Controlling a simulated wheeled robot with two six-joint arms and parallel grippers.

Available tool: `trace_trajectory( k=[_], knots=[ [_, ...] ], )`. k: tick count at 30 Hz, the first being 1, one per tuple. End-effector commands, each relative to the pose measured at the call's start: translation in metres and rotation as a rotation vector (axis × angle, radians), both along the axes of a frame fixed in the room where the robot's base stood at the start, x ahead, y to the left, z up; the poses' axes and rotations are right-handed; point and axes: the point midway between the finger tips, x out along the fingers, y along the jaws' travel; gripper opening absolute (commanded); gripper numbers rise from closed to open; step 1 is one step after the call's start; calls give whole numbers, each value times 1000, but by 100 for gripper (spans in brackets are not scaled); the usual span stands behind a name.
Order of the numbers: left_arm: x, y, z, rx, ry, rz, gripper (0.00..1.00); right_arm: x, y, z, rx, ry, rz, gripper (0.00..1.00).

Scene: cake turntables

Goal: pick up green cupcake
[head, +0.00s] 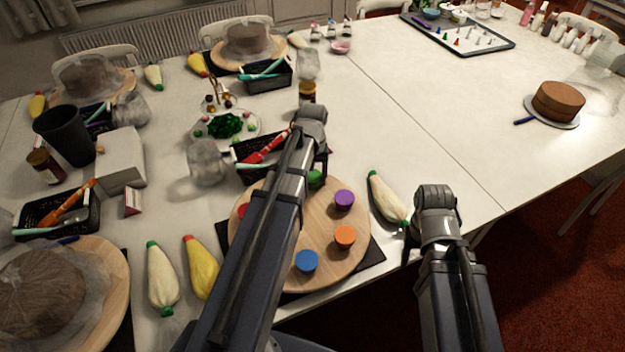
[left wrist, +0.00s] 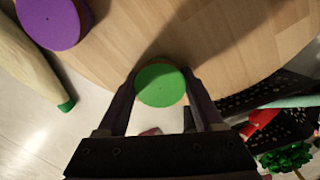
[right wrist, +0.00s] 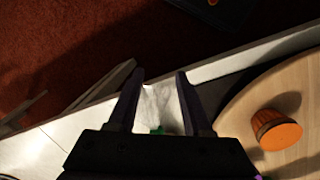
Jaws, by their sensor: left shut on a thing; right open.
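The green cupcake (left wrist: 160,85) sits between the two fingers of my left gripper (left wrist: 160,95) in the left wrist view, at the edge of the round wooden turntable (head: 330,267). The left gripper is shut on it. In the head view the green cupcake (head: 315,179) is partly hidden by my left arm. A purple cupcake (head: 344,199), an orange cupcake (head: 345,237) and a blue cupcake (head: 306,261) stand on the turntable. A red one is mostly hidden behind my arm. My right gripper (right wrist: 160,88) is open and empty, over the table's front edge.
A white piping bag (head: 386,198) lies right of the turntable. A black basket (head: 250,150) with a red-handled tool is behind it. More piping bags (head: 162,278) lie to the left. The table's right middle is clear, before a chocolate cake (head: 558,101).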

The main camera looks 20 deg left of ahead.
Motion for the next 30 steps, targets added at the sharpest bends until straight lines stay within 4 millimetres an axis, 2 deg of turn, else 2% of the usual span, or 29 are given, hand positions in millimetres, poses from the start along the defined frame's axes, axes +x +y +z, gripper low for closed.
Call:
trace_trajectory(
  k=[1,6,17,23,30],
  knots=[
    [0,0,0,0,0,0,29,0,0,0,0,0,0,50],
    [0,0,0,0,0,0,12,0,0,0,0,0,0,50],
    [0,0,6,0,0,0,12,0,0,6,0,0,0,50],
    [0,0,24,0,0,0,12,0,0,24,0,0,0,50],
    [0,0,61,0,0,0,12,0,0,61,0,0,0,50]
  ],
)
